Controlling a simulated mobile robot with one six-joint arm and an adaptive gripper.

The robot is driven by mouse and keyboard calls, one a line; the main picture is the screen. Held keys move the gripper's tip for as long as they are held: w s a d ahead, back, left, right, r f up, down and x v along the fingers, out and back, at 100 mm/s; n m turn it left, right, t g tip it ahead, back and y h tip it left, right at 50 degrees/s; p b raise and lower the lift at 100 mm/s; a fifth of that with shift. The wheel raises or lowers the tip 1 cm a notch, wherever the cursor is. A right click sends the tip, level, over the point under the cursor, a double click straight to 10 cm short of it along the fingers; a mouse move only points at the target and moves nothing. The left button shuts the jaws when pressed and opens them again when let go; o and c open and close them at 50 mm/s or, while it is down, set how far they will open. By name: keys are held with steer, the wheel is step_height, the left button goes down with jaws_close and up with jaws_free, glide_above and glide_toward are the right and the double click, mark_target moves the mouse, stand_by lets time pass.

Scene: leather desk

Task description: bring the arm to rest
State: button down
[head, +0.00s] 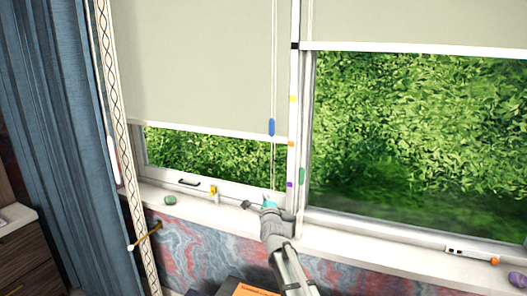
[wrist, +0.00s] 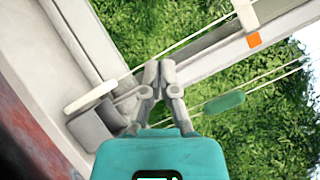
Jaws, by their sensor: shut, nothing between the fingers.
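My gripper (head: 268,200) shows in the head view at the end of my grey arm, low in front of the window's centre post. Its teal body is just above the white sill. In the wrist view the gripper's grey fingers (wrist: 160,70) are together at the tips, with nothing between them. The teal body fills the bottom of that view. The fingers are small in the head view, and I cannot tell whether they touch the window frame or a cord.
A blue cord pull (head: 271,127) hangs above my gripper. A green pull (head: 302,176) hangs close on the right and shows in the wrist view (wrist: 225,103). A green stone (head: 170,200) and a yellow-topped item (head: 214,193) stand on the sill (head: 350,238). A curtain (head: 60,130) hangs left.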

steer(key=s+d+f+n+g, duration=0.4)
steer(key=s+f+n+g, duration=0.1)
steer(key=s+f+n, duration=0.25)
steer(key=s+d+f+n+g, duration=0.3)
steer(key=s+f+n+g, duration=0.25)
steer(key=f, duration=0.25)
steer(key=s+d+f+n+g+h, duration=0.1)
steer(key=s+d+f+n+g, duration=0.1)
steer(key=s, duration=0.5)
steer(key=s+d+f+n+g+h, duration=0.1)
steer(key=s+d+f+n+g, duration=0.1)
steer(key=s+d+n+g, duration=0.2)
steer(key=s+d+f+n+g, duration=0.1)
steer(key=s+d+n+g, duration=0.2)
steer(key=s, duration=0.7)
steer(key=shift+d+f+h, duration=0.2)
steer(key=shift+f+h, duration=0.2)
